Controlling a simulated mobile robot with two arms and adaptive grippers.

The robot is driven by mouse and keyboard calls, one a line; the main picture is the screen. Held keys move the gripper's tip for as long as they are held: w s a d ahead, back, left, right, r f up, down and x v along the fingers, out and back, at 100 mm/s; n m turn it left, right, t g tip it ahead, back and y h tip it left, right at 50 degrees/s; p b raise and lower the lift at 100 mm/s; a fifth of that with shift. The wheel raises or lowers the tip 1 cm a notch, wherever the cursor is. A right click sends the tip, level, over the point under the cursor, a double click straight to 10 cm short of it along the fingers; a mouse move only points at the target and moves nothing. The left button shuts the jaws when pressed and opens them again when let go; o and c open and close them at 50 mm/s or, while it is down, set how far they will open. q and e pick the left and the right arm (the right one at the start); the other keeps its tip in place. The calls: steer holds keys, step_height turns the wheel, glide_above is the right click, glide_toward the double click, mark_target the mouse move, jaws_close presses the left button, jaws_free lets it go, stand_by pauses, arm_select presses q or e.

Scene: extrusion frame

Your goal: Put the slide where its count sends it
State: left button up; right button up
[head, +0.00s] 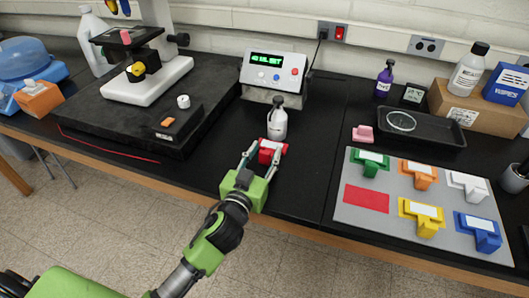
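My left gripper (262,160) reaches over the front of the black bench with its fingers on either side of a red block (270,147), which it appears to hold. On the grey mat (399,231) at right sit green (370,160), orange (418,173), white (469,186), yellow (422,215) and blue (478,231) blocks with pale labels. A red patch (366,198) on the mat is bare. I cannot make out a slide. My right gripper is out of view.
A counter box (275,72) with a lit green display stands at the back; its text is too small to read surely. A microscope (150,75) stands on a black platform (145,115) at left. A black tray (420,129) with a round dish is behind the mat.

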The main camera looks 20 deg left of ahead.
arm_select(q)
steer(key=shift+s+r, duration=0.1)
steer(key=shift+r+p, duration=0.3)
steer(key=s+b, duration=0.1)
steer(key=s, duration=0.4)
steer(key=s+b, duration=0.1)
steer(key=s, duration=0.4)
steer(key=shift+s+a+b, duration=0.2)
steer(key=shift+s+b, duration=0.05)
steer(key=shift+b, duration=0.05)
steer(key=shift+s+r, duration=0.25)
steer(key=shift+s, duration=0.5)
